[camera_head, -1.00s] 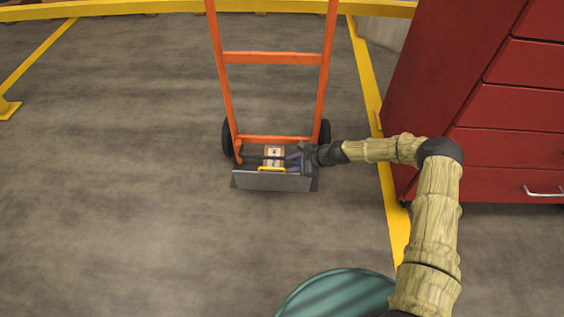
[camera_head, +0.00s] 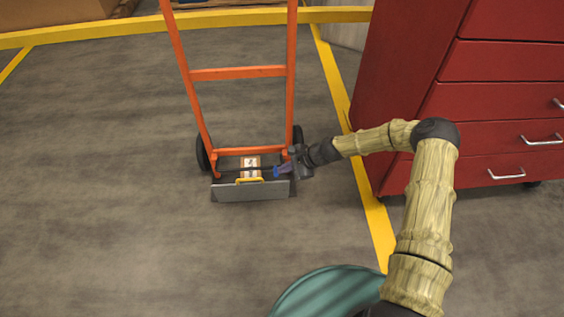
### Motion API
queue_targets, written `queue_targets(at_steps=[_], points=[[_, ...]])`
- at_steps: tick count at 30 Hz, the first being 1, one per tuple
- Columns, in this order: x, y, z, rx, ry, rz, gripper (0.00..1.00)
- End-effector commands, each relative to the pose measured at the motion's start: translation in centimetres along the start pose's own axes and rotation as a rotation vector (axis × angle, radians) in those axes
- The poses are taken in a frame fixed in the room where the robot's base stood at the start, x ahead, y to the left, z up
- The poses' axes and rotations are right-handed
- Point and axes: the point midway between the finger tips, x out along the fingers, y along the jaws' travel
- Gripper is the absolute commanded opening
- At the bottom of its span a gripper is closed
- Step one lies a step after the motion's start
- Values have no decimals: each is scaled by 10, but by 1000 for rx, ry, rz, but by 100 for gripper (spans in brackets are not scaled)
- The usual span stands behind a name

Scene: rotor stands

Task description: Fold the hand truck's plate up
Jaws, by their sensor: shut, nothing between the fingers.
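The orange hand truck (camera_head: 239,73) stands upright on the floor, with dark wheels at its sides. Its grey plate (camera_head: 252,190) is at the bottom front, and its front face looks raised at an angle from the floor. A yellow handle (camera_head: 249,180) shows at the plate's upper edge. A small tan box or label (camera_head: 250,165) is just behind the plate. My gripper (camera_head: 280,171) is shut and empty at the right end of the plate, pointing left. Its fingers look blue and dark. I cannot tell whether they touch the plate.
A yellow rail (camera_head: 90,34) crosses the back. The floor at left is clear.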

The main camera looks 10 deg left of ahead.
Motion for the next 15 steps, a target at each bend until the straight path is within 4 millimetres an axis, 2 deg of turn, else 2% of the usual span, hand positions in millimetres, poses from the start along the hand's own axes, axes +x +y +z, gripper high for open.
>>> queue_targets(at_steps=[8,15], points=[[-70,17,26,-330,140,159,0],[-146,36,43,-580,266,302,0]])
